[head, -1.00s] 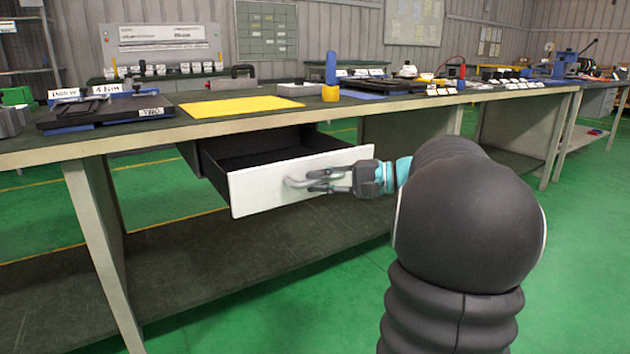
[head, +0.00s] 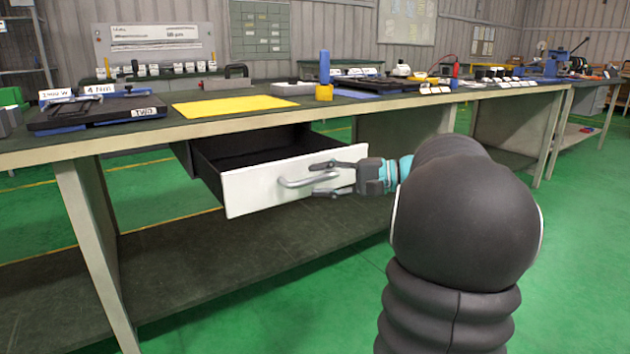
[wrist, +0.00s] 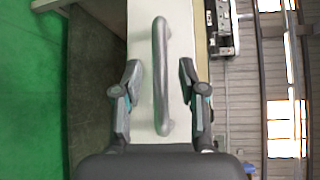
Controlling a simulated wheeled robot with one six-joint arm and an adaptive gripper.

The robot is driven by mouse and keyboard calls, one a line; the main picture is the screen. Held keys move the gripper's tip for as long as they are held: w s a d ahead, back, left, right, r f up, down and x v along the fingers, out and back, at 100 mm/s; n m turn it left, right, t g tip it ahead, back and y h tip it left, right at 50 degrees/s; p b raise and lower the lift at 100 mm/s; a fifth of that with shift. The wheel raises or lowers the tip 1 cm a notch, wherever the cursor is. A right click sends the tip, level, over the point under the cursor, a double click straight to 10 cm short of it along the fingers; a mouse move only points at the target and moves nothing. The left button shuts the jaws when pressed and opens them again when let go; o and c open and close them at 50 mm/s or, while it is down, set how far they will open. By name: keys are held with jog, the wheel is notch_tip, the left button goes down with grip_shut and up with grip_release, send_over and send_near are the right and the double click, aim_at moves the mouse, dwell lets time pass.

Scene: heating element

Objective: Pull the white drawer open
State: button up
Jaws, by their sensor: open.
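The white drawer (head: 250,188) under the workbench stands pulled out, with its dark inside showing behind the white front. Its grey bar handle (head: 308,180) sits on the front panel. My gripper (head: 322,179) is at the right end of the handle with its fingers spread. In the wrist view the handle (wrist: 161,70) runs between the two open fingers of my gripper (wrist: 158,80), with a gap on each side, in front of the white drawer front (wrist: 141,40).
The workbench top (head: 230,124) carries a yellow sheet (head: 235,106), a blue and yellow post (head: 324,75) and a dark device (head: 95,112) at left. A bench leg (head: 95,240) stands left of the drawer. The green floor at right is clear.

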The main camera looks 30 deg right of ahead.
jog(key=v, duration=1)
jog(key=shift+s, duration=0.1)
jog(key=s+a+f+n+g+h+p, duration=0.1)
jog(key=a+f+g+h+p, duration=0.15)
jog(key=a, duration=0.75)
jog(key=a+f+n+g+h+p, duration=0.1)
jog(key=a+g, duration=0.2)
jog(key=a, duration=0.6)
jog(key=s+a+f+n+h+p, duration=0.2)
jog(key=s+a+f+n+h, duration=0.1)
jog(key=s, duration=0.4)
jog(key=s+a+f+n+h+p, duration=0.2)
jog(key=s+a+f+n+h, duration=0.1)
jog(key=s+a+n+h, duration=0.2)
jog(key=shift+s+a+f+h, duration=0.2)
jog(key=shift+s+a+h, duration=0.15)
jog(key=shift+s+a, duration=0.5)
